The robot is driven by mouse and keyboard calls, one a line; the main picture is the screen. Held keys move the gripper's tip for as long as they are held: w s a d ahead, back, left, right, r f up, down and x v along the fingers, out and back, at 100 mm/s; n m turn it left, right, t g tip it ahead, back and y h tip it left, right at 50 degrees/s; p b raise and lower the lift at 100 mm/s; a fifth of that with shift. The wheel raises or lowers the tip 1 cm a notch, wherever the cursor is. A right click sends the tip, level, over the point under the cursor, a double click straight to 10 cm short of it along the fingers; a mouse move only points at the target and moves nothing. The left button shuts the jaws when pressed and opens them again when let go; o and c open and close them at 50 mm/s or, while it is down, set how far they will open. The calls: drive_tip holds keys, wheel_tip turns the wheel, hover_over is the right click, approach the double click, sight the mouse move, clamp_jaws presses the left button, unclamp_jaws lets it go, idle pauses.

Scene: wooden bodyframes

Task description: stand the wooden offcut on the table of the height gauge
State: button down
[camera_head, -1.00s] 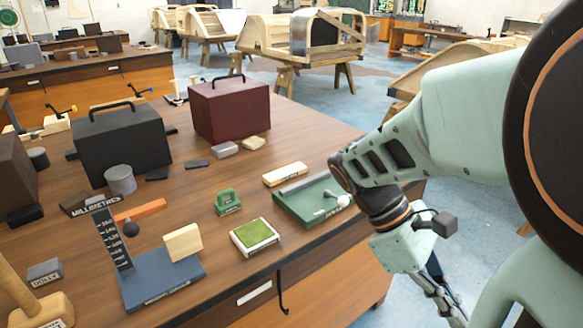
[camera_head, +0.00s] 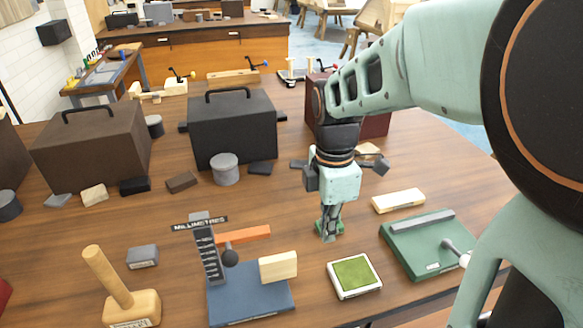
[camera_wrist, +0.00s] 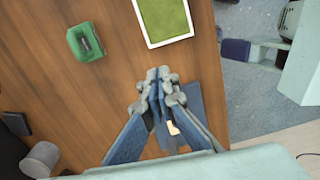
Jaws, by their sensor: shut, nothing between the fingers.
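The height gauge has a blue base (camera_head: 250,299) and a dark upright scale (camera_head: 210,255) on its left, with a dark ball beside the scale. The pale wooden offcut (camera_head: 278,266) is on the base's right part, on a narrow side with a broad face upright. My gripper (camera_head: 328,235) points down above the table, right of the gauge, overlapping the green stamp-like block in the head view. In the wrist view my gripper (camera_wrist: 158,75) is shut and empty. Part of the blue base (camera_wrist: 197,102) and a bit of the pale offcut (camera_wrist: 173,129) show beyond its fingers.
A green pad in a white frame (camera_head: 355,276) lies right of the gauge. The green block (camera_wrist: 86,43) is left of it in the wrist view. A wooden mallet (camera_head: 110,280) stands left, a green board (camera_head: 430,246) lies right, and a black toolbox (camera_head: 232,130) stands behind.

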sight(295, 254)
drive_tip(key=shift+n, duration=0.3)
drive_tip(key=f, duration=0.6)
drive_tip(key=a+f, duration=0.1)
drive_tip(key=f, duration=0.2)
drive_tip(key=shift+w+f, duration=0.25)
drive_tip(key=shift+w, duration=0.05)
drive_tip(key=a, duration=0.3)
drive_tip(key=shift+s+p, duration=0.4)
drive_tip(key=shift+s+a+f, duration=0.1)
drive_tip(key=shift+a, duration=0.35)
drive_tip(key=shift+s+a, duration=0.25)
drive_tip(key=shift+a, duration=0.6)
drive_tip(key=shift+w+d, duration=0.1)
drive_tip(key=shift+d, duration=0.1)
